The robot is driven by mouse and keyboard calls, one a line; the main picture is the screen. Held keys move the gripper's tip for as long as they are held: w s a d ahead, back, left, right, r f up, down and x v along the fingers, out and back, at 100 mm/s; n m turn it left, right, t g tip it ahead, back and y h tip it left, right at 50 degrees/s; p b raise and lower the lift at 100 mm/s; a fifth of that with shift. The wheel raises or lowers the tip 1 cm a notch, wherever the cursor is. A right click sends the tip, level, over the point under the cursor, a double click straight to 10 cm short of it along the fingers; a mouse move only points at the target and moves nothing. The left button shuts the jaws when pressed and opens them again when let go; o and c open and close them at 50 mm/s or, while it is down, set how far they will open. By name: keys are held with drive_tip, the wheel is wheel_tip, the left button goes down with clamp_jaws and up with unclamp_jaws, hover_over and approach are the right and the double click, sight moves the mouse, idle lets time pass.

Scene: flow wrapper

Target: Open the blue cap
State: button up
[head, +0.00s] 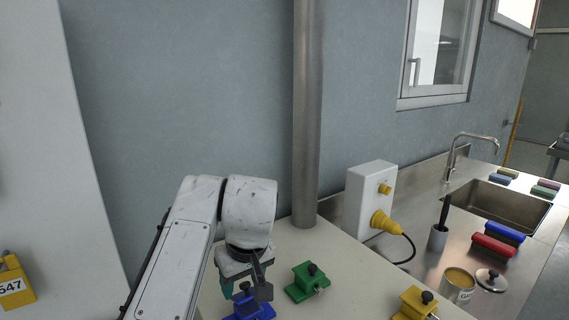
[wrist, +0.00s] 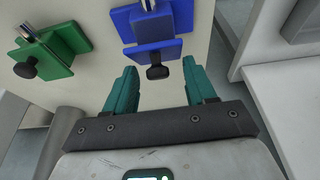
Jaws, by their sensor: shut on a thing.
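The blue cap (wrist: 152,48) is a blue block with a black knob (wrist: 157,72) and a metal pin. It sits near the top middle of the wrist view and at the bottom of the head view (head: 262,312), partly hidden by my arm. My gripper (wrist: 159,64) has teal fingers on either side of the knob, with the tips at the block's lower edge, shut on the block. In the head view my gripper (head: 246,288) is directly above and against it; the exact contact is hidden.
A green block (head: 306,282) with a black knob stands right of the blue one, and a yellow block (head: 416,302) further right. A metal post (head: 306,120) and a white box with a yellow plug (head: 371,196) stand behind. Pale table shows between the blocks.

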drive_tip(key=shift+w+a+r, duration=0.15)
drive_tip(key=shift+w+r, duration=0.05)
drive_tip(key=shift+w, duration=0.15)
drive_tip(key=c, duration=0.3)
drive_tip(key=shift+w+a+p, duration=0.25)
drive_tip(key=shift+p, duration=0.2)
drive_tip(key=shift+w+a+f+p, duration=0.3)
drive_tip(key=shift+w+a+p, duration=0.25)
drive_tip(key=shift+w, duration=0.3)
drive_tip(key=shift+w+a+f, duration=0.45)
drive_tip(key=shift+w+f, duration=0.15)
drive_tip(key=shift+w, duration=0.05)
drive_tip(key=o, duration=0.5)
drive_tip(key=shift+o, duration=0.2)
